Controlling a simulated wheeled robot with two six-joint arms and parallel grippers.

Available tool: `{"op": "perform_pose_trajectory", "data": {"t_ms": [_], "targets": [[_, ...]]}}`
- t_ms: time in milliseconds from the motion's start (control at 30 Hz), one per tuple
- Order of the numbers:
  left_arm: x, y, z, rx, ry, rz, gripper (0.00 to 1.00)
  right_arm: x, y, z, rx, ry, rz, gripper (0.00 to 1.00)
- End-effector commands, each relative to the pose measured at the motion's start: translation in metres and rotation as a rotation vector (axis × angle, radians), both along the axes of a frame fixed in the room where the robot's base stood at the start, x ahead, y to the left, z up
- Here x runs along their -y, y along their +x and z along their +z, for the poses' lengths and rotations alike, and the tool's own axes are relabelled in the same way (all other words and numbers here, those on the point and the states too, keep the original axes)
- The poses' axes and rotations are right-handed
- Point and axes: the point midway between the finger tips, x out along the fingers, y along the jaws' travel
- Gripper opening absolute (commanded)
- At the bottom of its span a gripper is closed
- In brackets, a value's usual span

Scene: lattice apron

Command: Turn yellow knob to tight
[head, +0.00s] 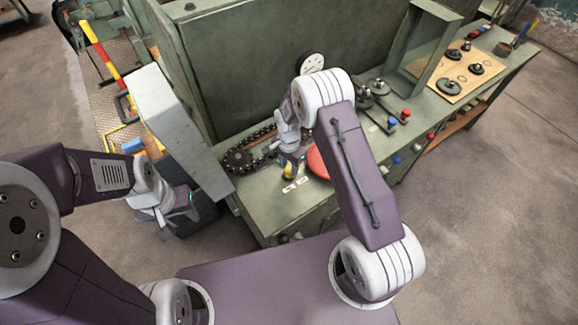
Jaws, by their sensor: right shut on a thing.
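The yellow knob (288,172) is on the green bench top, near the front edge and beside white label plates (296,184). Only a small part of it shows below my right gripper (290,161). My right gripper comes down from above and is shut on the yellow knob; the fingertips are small and partly hidden by its own wrist. My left gripper (166,222) hangs to the left, over the floor in front of a grey box, well apart from the knob. Its fingers are too unclear to tell their opening. Which way the knob is set cannot be read.
A chain with a sprocket (238,160) lies left of the knob, and a red disc (318,161) close to its right. A round gauge (312,62) stands behind. A grey box (178,130) rises at left. Levers with red and blue ends (392,122) are farther right.

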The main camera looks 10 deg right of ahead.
Motion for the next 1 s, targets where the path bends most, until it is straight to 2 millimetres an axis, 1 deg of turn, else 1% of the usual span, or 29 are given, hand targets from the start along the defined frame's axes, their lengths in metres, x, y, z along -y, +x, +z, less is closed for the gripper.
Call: {"op": "perform_pose_trajectory", "data": {"t_ms": [267, 1000], "targets": [[0.0000, 0.0001, -0.0025, 0.000, 0.000, 0.000, 0.36, 0.0000, 0.0009, 0.0007, 0.002, 0.000, 0.169, 0.00], [0.0000, 0.0000, -0.0090, 0.000, 0.000, 0.000, 0.36, -0.0001, 0.0021, 0.0016, 0.005, -0.001, 0.869, 0.00]]}}
